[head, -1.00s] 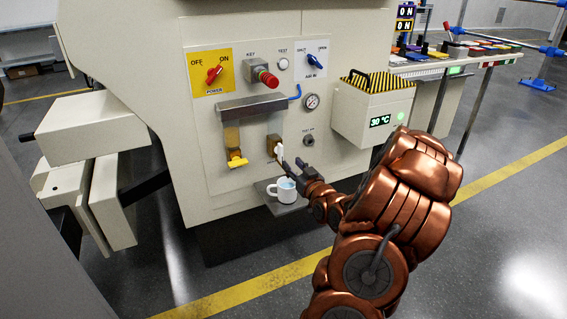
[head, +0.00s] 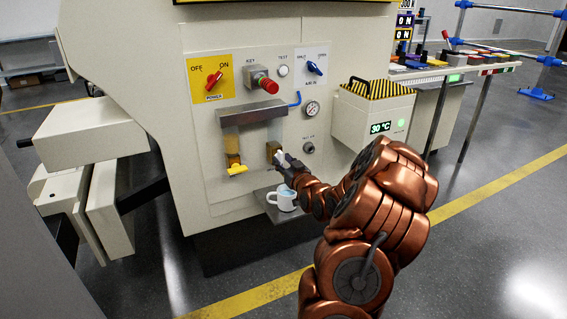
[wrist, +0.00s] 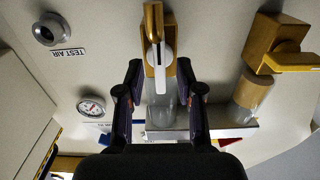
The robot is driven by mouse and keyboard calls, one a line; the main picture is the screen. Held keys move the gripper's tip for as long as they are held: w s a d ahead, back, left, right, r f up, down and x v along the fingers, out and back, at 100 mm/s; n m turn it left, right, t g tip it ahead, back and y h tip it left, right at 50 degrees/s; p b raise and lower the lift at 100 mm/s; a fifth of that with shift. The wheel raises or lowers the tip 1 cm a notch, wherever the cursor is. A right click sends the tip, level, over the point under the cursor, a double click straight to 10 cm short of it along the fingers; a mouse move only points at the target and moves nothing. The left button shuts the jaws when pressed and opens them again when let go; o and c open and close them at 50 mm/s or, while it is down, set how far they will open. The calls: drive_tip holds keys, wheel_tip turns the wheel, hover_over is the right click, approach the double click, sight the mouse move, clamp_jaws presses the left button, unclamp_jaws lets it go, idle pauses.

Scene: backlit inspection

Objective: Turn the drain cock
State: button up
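Two brass cocks hang below clear bowls on the machine's panel. The drain cock with a white lever (wrist: 160,112) is the right one in the head view, above a mug (head: 284,199). Its brass body (head: 273,150) shows there, with the lever partly covered by my gripper. My gripper (head: 284,162) is at this lever. In the wrist view, my gripper's (wrist: 159,74) two dark fingers stand apart on either side of the lever, with gaps visible. The other cock has a yellow lever (head: 237,169); it shows at the right of the wrist view (wrist: 290,62).
The mug stands on a small shelf (head: 270,194) under the drain cock. A gauge (head: 311,108) and a test-air port (head: 308,148) are close to the right. A power switch (head: 214,80), a red key knob (head: 268,86) and a blue air switch (head: 315,68) sit above.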

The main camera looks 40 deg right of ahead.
clamp_jaws()
drive_tip(key=shift+r+m+p, duration=0.1)
drive_tip(key=shift+m+p, duration=0.2)
drive_tip(key=shift+p, duration=0.2)
drive_tip(key=m+p, duration=0.1)
drive_tip(key=p, duration=0.1)
drive_tip(key=shift+r+m+p, duration=0.2)
drive_tip(key=shift+m+p, duration=0.1)
drive_tip(key=m+p, duration=0.3)
drive_tip(key=m, duration=0.2)
drive_tip(key=m+p, duration=0.3)
drive_tip(key=m, duration=0.2)
drive_tip(key=f+m+p, duration=0.1)
drive_tip(key=m+p, duration=0.2)
drive_tip(key=m, duration=0.2)
drive_tip(key=shift+s+d+m, duration=0.1)
drive_tip(key=shift+d+m, duration=0.2)
drive_tip(key=shift+p, duration=0.3)
